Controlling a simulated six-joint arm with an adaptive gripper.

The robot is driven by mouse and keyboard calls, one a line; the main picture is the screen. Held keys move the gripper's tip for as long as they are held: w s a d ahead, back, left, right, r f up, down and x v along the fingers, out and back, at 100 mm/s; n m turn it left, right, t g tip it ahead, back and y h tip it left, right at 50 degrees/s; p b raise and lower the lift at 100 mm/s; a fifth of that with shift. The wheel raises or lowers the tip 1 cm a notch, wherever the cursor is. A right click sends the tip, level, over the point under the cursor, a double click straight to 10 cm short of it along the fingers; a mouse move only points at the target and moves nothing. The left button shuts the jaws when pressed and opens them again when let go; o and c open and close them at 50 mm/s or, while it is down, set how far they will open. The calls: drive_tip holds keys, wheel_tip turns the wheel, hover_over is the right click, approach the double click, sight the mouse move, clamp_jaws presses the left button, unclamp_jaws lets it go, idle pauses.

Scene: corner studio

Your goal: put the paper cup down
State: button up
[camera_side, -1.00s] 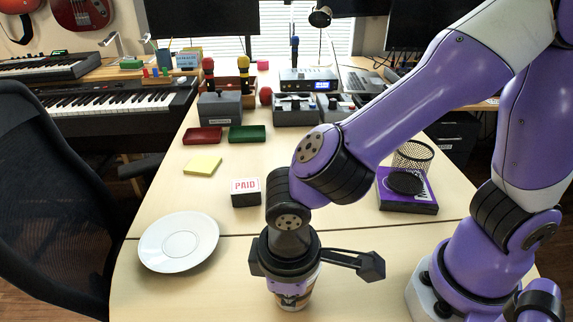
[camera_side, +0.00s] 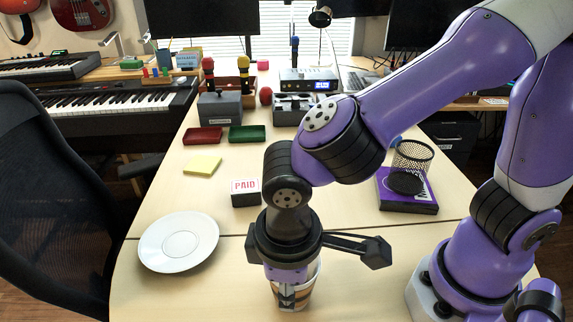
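The paper cup (camera_side: 306,295), white with brown and dark markings, is upright under my gripper (camera_side: 290,290) at the bottom middle of the side view. Part of its rim and right side show. The gripper points down, with its purple body over the cup and a dark finger in front of the cup's near side. The far finger is hidden, so I cannot tell whether the fingers press on the cup. The cup's base seems to be at the table top (camera_side: 200,295), but contact is not clear.
A white plate (camera_side: 178,242) lies to the left. A PAID block (camera_side: 246,192) stands behind the gripper, with a yellow note pad (camera_side: 202,166) beyond. A mesh cup (camera_side: 412,157) and a purple box (camera_side: 408,195) are at the right.

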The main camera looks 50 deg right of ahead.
wheel_tip(320, 180, up, 9)
drive_tip(key=w+d+r+m+t+y, duration=0.1)
drive_tip(key=d+m+t, duration=0.3)
drive_tip(key=d, duration=1.3)
drive_tip(key=m, duration=0.2)
drive_tip(key=shift+w+d+r+m+t, duration=0.2)
drive_tip(key=shift+w+d+m+t, duration=0.1)
drive_tip(key=shift+t, duration=0.1)
